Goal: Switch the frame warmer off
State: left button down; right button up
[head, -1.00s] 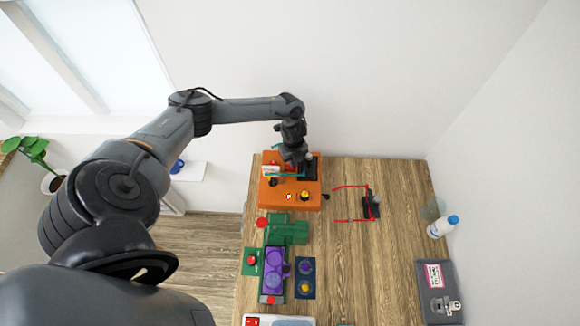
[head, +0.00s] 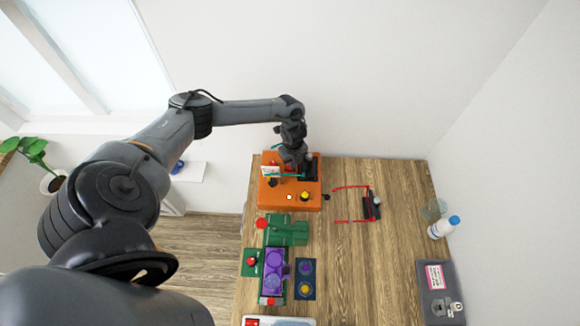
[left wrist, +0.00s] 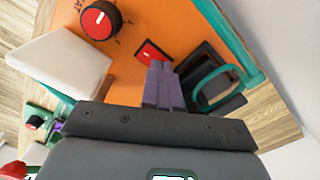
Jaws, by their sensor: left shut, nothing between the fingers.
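The frame warmer is an orange box (head: 270,201) at the back left of the wooden table. In the left wrist view its orange top (left wrist: 128,72) carries a red round dial (left wrist: 98,20) and a small red switch (left wrist: 152,52) in a dark surround. My left gripper (head: 298,168) is over the back of the box. In the left wrist view its fingers (left wrist: 163,68) are shut and empty, with their tips right by the red switch. They hide part of its surround, and I cannot tell whether they touch it. My right gripper is not in view.
A teal bar (left wrist: 215,35) and a dark opening stand beside the switch. A white block (left wrist: 60,65) stands on the other side. Red eyeglass frames (head: 350,187), a green and purple device (head: 286,231) and a bottle (head: 443,227) are on the table.

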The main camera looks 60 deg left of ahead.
pick_arm(q)
jog(key=shift+r+p, duration=1.8)
jog(key=shift+r, duration=0.3)
jog(key=shift+r+p, duration=1.2)
jog(key=shift+r, duration=0.1)
